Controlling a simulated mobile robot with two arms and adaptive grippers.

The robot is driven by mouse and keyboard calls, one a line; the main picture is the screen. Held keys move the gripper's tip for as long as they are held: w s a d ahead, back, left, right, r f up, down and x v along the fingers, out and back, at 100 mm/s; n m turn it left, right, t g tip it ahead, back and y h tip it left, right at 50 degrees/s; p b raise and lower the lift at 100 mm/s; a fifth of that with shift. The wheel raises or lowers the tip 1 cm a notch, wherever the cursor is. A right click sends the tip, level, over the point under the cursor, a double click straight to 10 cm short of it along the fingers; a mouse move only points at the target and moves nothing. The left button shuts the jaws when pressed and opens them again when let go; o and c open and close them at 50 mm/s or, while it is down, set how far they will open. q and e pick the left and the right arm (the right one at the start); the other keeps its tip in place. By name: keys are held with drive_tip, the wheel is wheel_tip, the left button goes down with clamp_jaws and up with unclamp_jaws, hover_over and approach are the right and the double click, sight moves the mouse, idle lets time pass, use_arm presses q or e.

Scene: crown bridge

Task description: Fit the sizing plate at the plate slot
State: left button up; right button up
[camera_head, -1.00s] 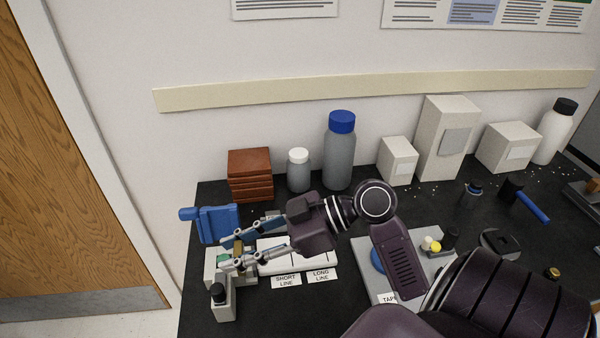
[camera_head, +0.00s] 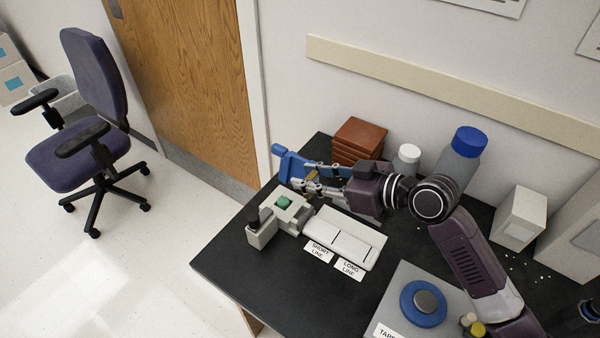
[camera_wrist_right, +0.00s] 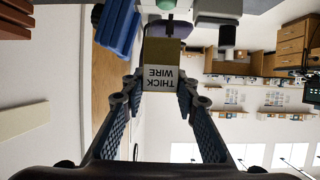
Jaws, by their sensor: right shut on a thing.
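My right gripper (camera_head: 304,185) is shut on a small brass-coloured sizing plate (camera_head: 312,187). In the right wrist view the plate (camera_wrist_right: 162,76) sits between the fingertips (camera_wrist_right: 160,88), and its pale face reads THICK WIRE, upside down. The plate is beside a light grey fixture (camera_head: 298,213) with a green round part (camera_head: 283,202) on top. The green part also shows at the top edge of the wrist view (camera_wrist_right: 168,4). I cannot make out the plate slot or whether the plate touches the fixture.
A blue tool (camera_head: 290,164) stands close behind the fingers. A black-knobbed grey block (camera_head: 261,232) is at the fixture's near left. A white tray (camera_head: 345,238) lies right, with SHORT LINE and LONG LINE cards in front. Brown stacked blocks (camera_head: 360,137) and bottles stand behind.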

drive_tip(key=shift+x, duration=0.8)
use_arm(q)
drive_tip(key=shift+d+r, duration=0.4)
use_arm(e)
drive_tip(key=shift+a+f, duration=0.45)
drive_tip(key=shift+f, duration=0.1)
use_arm(q)
drive_tip(key=shift+f, duration=0.1)
use_arm(e)
drive_tip(key=shift+f, duration=0.1)
use_arm(q)
drive_tip(key=shift+a+f+b, duration=0.2)
drive_tip(key=shift+f+b, duration=1.95)
drive_tip(key=shift+f, duration=0.1)
use_arm(e)
drive_tip(key=shift+f, duration=2.8)
use_arm(q)
drive_tip(key=shift+s, duration=0.1)
